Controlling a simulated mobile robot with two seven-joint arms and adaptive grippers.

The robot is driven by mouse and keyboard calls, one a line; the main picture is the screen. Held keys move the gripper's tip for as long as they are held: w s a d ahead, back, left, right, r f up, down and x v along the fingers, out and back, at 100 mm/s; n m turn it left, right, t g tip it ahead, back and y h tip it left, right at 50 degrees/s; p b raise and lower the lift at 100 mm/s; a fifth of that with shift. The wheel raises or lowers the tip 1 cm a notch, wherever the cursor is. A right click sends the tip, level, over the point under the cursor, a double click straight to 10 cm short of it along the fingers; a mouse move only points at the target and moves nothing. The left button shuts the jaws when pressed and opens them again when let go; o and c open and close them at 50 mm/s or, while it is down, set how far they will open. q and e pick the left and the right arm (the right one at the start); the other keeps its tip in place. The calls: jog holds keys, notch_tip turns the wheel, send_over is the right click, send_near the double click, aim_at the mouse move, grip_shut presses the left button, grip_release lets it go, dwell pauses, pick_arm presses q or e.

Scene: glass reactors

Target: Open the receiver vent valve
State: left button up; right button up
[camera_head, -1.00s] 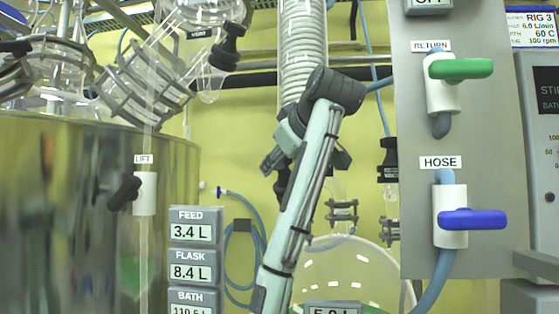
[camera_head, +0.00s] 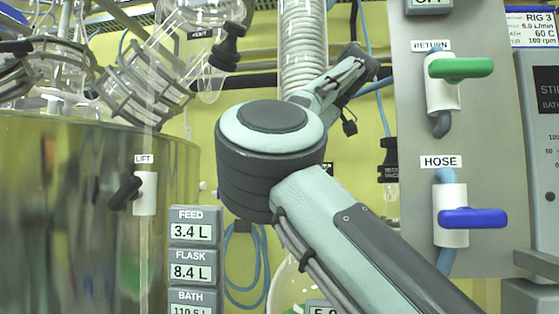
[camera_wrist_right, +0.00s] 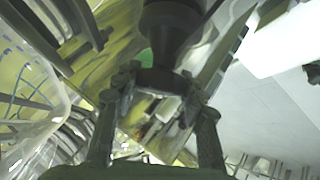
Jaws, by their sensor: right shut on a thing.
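In the right wrist view, my right gripper (camera_wrist_right: 157,85) is shut on a black, stepped round knob (camera_wrist_right: 172,30) that comes down from the top of the picture. I cannot read a label there, so I cannot tell for sure that it is the receiver vent valve. In the head view my right arm crosses the middle, and its gripper is hidden. A black knob (camera_head: 228,47) beside a VENT label (camera_head: 200,34) shows at the upper left, clear of my arm. My left gripper is in neither view.
A grey panel at right carries a green RETURN handle (camera_head: 461,68) and a blue HOSE handle (camera_head: 473,218). A black fitting (camera_head: 389,158) with a small label hangs left of it. Glassware and a large metal bath (camera_head: 70,220) fill the left. A coiled glass condenser (camera_head: 303,40) stands behind my arm.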

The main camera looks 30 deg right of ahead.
jog(key=shift+n+g, duration=0.7)
jog(key=shift+g, duration=0.1)
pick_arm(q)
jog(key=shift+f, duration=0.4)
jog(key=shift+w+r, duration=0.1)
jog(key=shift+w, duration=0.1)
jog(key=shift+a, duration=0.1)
pick_arm(e)
jog(key=shift+f, duration=0.1)
